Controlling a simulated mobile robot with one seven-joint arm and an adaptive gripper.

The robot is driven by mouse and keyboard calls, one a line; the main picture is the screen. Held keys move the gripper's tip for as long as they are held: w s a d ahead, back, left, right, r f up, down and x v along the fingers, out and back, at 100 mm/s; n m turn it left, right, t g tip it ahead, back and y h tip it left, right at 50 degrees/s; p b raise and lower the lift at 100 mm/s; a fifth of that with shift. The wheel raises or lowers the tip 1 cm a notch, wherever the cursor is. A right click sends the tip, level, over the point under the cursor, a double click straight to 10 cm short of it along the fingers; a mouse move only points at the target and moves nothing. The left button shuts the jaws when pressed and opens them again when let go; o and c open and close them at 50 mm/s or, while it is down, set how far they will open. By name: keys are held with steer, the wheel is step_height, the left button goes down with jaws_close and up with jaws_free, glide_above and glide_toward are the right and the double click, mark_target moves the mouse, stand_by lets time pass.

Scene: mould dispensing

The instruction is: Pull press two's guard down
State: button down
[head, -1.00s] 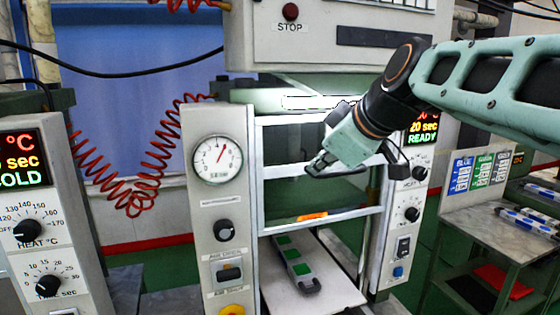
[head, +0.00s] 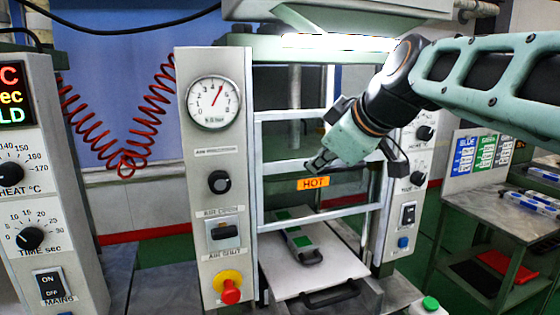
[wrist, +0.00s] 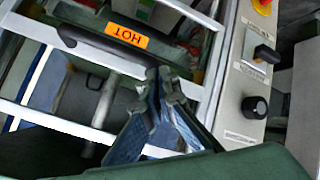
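Press two is the middle press, with a pressure gauge (head: 213,103) on its left pillar. Its guard (head: 320,215) is a white barred frame across the front opening, standing partway down the pillars. An orange HOT label (head: 313,183) shows between the bars; it also appears in the wrist view (wrist: 126,36). My gripper (head: 318,165) is at the guard's middle bar. In the wrist view, the guard's black handle (wrist: 92,40) runs into my gripper's fingertips (wrist: 163,76), which are closed together around its near end. The fingers hide that end.
A grey mould with green patches (head: 300,240) lies on the white plate (head: 345,262) below the guard. A red and yellow button (head: 230,290) is on the left pillar. Another press (head: 75,190) stands at left; a side table (head: 500,220) is at right.

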step_height(320, 180, down, 17)
steer(key=b, duration=1.4)
